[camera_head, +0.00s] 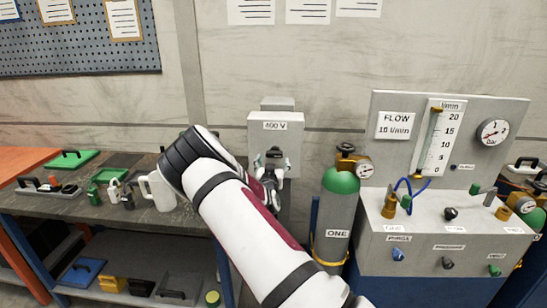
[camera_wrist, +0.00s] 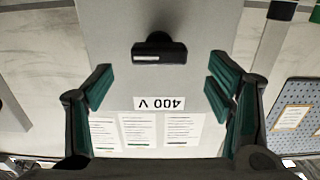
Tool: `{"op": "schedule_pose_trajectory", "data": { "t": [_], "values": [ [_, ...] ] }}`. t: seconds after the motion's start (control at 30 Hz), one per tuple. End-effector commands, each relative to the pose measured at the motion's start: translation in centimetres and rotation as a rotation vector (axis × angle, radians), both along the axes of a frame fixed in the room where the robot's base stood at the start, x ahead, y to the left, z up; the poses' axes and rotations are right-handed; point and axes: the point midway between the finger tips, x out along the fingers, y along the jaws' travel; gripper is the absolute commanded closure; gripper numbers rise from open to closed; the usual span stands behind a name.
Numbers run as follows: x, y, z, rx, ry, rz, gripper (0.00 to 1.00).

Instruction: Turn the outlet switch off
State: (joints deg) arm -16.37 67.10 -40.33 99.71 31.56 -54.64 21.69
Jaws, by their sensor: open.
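The outlet box (camera_head: 284,132) is a grey wall box labelled "400 V", above the bench's right end. Its switch is a black handle (camera_wrist: 160,50) on the box's front face, upside down in the wrist view like the label (camera_wrist: 158,103). My gripper (camera_head: 272,165) is in front of the lower part of the box and hides part of it in the head view. In the wrist view, my gripper's green-padded fingers (camera_wrist: 160,78) are spread apart with nothing between them. The handle lies between the two fingers' lines, beyond their tips; I cannot tell the exact gap.
A flow panel (camera_head: 447,140) with gauge and knobs is further right. A workbench (camera_head: 80,205) with a white mug (camera_head: 160,190) and several tools is left. Papers (camera_wrist: 135,133) hang on the wall.

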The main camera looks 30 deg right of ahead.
Motion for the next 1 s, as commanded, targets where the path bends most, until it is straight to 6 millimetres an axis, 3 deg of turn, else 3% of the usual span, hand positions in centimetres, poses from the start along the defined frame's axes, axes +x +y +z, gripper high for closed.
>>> {"op": "schedule_pose_trajectory", "data": {
  "t": [0.3,0.7,0.77,0.9,0.93,1.0],
  "values": [
    [3.7,-2.5,0.0,-0.001,0.001,0.0,0.26],
    [4.2,-2.9,0.0,0.0,0.0,-0.001,0.26],
    [4.2,-2.9,0.0,0.0,0.0,0.0,0.37],
    [4.2,-2.9,0.0,0.0,0.0,0.0,0.69],
    [4.2,-2.9,0.0,0.0,0.0,0.0,0.74],
    [4.2,-2.9,0.0,0.0,0.0,0.0,0.74]
  ]
}}
